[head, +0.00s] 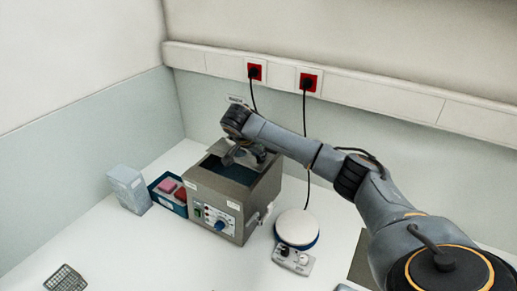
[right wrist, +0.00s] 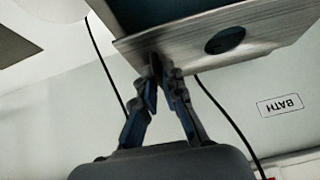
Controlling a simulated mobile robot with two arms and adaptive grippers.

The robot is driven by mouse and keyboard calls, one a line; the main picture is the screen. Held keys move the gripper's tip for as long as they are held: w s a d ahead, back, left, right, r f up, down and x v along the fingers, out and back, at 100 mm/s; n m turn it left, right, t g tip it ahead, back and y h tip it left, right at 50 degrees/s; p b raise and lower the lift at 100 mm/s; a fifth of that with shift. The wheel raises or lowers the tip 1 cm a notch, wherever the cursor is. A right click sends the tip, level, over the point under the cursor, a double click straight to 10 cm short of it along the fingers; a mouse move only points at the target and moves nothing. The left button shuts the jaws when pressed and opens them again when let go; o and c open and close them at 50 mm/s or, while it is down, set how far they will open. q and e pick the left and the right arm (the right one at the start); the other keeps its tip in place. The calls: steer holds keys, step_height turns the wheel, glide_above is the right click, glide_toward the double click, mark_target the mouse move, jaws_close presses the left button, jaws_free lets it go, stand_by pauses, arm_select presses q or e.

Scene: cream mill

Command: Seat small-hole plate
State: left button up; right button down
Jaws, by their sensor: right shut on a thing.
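A grey-brown water bath (head: 208,189) with a blue dial stands on the bench, its top partly open on a dark blue inside. My right gripper (head: 254,153) is above the bath's opening in the head view, small and partly hidden by its own wrist. In the right wrist view the gripper (right wrist: 157,68) is shut on the edge of a metal plate (right wrist: 185,52) with one round hole (right wrist: 225,40). The plate also shows in the head view (head: 228,157), tilted over the bath. I cannot tell whether it touches the rim. My left gripper is not in view.
A blue tray (head: 178,208) with pink and red items and a pale box (head: 128,188) stand left of the bath. A round white-topped device (head: 297,227) stands to its right. A small grey rack (head: 66,279) is at front left. Black cables hang along the back wall.

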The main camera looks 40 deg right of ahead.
steer(key=shift+f, duration=0.2)
steer(key=shift+s+a, duration=0.1)
steer(key=shift+a, duration=0.2)
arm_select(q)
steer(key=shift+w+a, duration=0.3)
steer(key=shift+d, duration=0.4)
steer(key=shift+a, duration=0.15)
arm_select(e)
steer(key=shift+f, duration=0.45)
stand_by(0.6)
steer(key=c, duration=1.4)
jaws_free()
